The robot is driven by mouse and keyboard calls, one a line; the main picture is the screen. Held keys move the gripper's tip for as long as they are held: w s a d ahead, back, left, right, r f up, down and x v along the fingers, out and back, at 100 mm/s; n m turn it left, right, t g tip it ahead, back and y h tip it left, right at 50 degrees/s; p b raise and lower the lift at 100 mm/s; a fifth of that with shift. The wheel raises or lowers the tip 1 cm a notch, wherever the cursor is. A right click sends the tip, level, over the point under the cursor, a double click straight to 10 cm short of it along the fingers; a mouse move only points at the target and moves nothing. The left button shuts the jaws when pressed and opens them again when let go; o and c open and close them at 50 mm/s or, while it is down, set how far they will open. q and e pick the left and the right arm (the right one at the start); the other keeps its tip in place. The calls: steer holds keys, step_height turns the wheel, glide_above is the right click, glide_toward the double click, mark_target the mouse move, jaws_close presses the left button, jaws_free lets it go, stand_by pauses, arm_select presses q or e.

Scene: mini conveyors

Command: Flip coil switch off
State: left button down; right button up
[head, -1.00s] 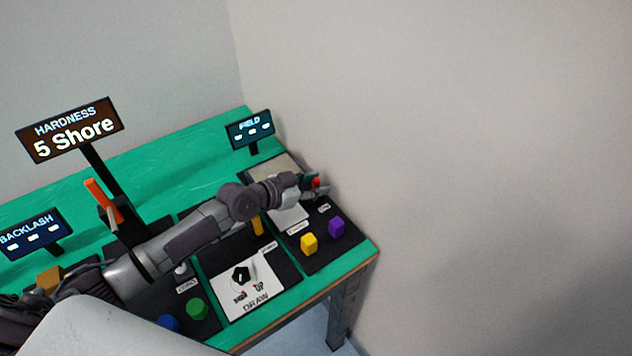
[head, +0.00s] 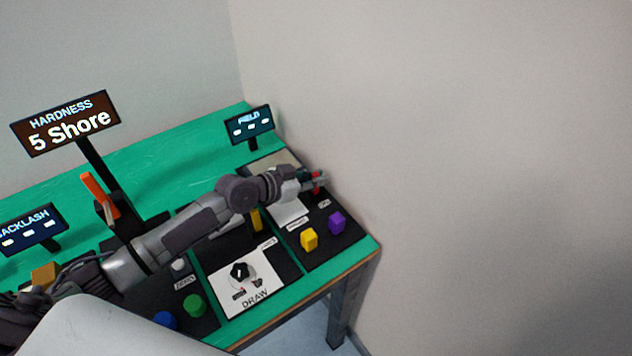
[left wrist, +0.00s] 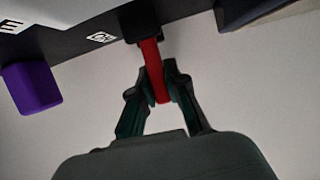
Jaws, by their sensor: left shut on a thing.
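The coil switch is a red lever (left wrist: 154,68) on a black base at the far right end of the bench. My left gripper (left wrist: 160,90) is shut on the red lever, with one dark green finger on each side of it. In the head view my left gripper (head: 315,182) reaches over the right-hand black panel, with bits of red (head: 316,190) showing between its fingers. The gripper hides most of the lever there, so its tilt is hard to tell. My right gripper is not in view.
A purple block (head: 336,223) and a yellow block (head: 309,239) stand on the panel in front of the gripper. The FIELD display (head: 250,125) stands behind. A wall rises close on the right. The DRAW panel (head: 262,292) lies left of the yellow block.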

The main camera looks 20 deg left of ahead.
arm_select(q)
steer(key=shift+a+f, duration=0.1)
steer(key=shift+f, duration=0.05)
steer(key=c, duration=1.2)
jaws_free()
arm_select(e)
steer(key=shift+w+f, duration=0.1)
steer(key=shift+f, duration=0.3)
arm_select(q)
steer(key=shift+o, duration=0.2)
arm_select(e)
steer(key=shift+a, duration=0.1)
arm_select(q)
steer(key=v, duration=1.2)
